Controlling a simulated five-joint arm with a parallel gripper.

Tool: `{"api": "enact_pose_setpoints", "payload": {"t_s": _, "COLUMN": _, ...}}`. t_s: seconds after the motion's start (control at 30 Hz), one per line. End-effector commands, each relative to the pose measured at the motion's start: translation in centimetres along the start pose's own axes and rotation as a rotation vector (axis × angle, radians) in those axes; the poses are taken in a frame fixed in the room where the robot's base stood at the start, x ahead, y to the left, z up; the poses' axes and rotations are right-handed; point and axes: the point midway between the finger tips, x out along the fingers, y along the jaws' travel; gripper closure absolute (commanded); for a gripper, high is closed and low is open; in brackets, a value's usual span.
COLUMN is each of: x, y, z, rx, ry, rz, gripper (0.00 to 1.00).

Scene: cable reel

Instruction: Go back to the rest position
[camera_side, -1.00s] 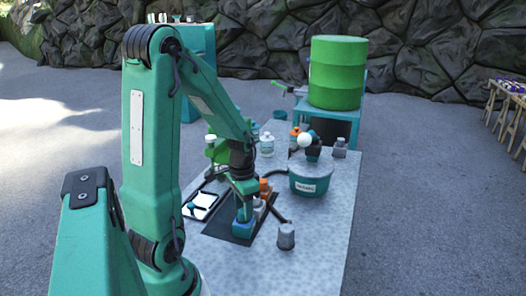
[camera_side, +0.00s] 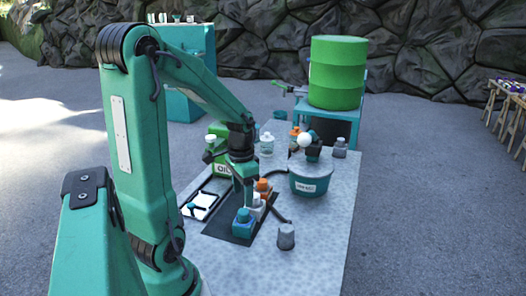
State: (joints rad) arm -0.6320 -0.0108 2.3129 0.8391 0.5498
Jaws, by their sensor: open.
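My gripper (camera_side: 246,198) points down over the dark mat (camera_side: 228,230) on the table. It is small in this view. A teal block-like item (camera_side: 243,221) stands on the mat just below the gripper. A white item (camera_side: 256,205) and an orange-topped item (camera_side: 263,186) stand in a row behind it, close to the gripper. Parts of these are hidden by the gripper. I see nothing held between the fingers.
A teal tub (camera_side: 311,181) with a label stands right of the mat. A grey capped piece (camera_side: 286,236) stands at the front.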

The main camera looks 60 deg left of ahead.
Motion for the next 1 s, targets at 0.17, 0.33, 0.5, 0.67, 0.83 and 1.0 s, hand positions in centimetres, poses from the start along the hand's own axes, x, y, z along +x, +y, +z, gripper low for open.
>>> {"api": "enact_pose_setpoints", "payload": {"t_s": 0.17, "x": -1.9, "y": 0.0, "z": -0.1, "rx": 0.0, "ry": 0.002, "rz": -0.002, "gripper": 0.44}}
{"api": "enact_pose_setpoints", "payload": {"t_s": 0.33, "x": -2.5, "y": 0.0, "z": 0.0, "rx": 0.0, "ry": 0.0, "rz": 0.0, "gripper": 0.44}}
{"api": "enact_pose_setpoints", "payload": {"t_s": 0.5, "x": -2.6, "y": 0.1, "z": 0.0, "rx": 0.001, "ry": 0.002, "rz": -0.001, "gripper": 0.44}}
{"api": "enact_pose_setpoints", "payload": {"t_s": 0.67, "x": -3.2, "y": 0.9, "z": -0.2, "rx": 0.006, "ry": 0.021, "rz": -0.012, "gripper": 0.44}}
{"api": "enact_pose_setpoints", "payload": {"t_s": 0.83, "x": -4.8, "y": 3.1, "z": -0.7, "rx": 0.02, "ry": 0.074, "rz": -0.036, "gripper": 0.44}}
{"api": "enact_pose_setpoints", "payload": {"t_s": 1.0, "x": -6.9, "y": 6.4, "z": -0.8, "rx": 0.036, "ry": 0.157, "rz": -0.058, "gripper": 0.44}}
